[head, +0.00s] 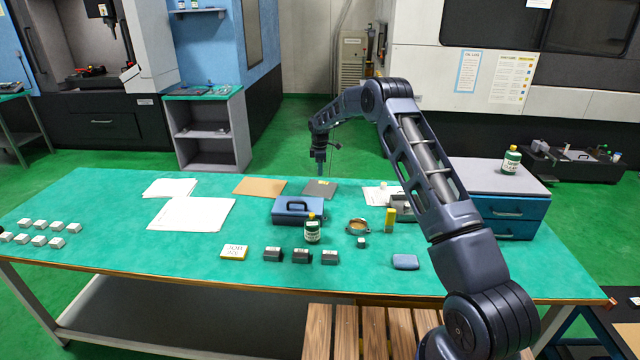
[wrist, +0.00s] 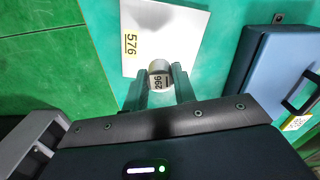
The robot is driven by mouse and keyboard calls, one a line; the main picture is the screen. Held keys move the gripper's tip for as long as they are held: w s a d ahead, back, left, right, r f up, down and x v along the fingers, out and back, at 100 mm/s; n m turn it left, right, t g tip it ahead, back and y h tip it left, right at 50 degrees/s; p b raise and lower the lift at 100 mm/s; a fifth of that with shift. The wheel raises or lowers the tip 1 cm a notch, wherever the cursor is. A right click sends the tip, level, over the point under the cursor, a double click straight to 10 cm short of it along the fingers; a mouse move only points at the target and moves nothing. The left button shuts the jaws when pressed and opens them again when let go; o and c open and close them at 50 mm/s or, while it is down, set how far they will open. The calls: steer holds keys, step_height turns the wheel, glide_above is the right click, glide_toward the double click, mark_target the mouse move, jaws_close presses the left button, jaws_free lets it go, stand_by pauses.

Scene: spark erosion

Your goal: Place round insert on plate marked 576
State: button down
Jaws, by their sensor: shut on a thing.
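My gripper (head: 320,170) is over the far side of the green table, above the grey plate (head: 319,190). In the wrist view my gripper (wrist: 159,76) is shut on a small round insert (wrist: 160,72), a pale metal cylinder with dark digits on its side. The plate marked 576 (wrist: 172,32) shows beyond the fingertips, light grey with a yellow label at its left. The insert overlaps the plate's near part in the picture. I cannot tell whether it touches the plate. In the head view the insert is too small to make out.
A blue box with a handle (head: 298,211) stands close in front of the plate; it also shows at the right in the wrist view (wrist: 262,62). A brown sheet (head: 259,186) lies left of the plate. A green bottle (head: 312,230) and several dark blocks stand nearer the front.

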mark_target(320, 188)
steer(key=shift+f, duration=3.6)
steer(key=shift+f, duration=0.2)
steer(key=c, duration=1.1)
jaws_free()
steer(key=shift+c, duration=0.2)
steer(key=shift+r, duration=0.1)
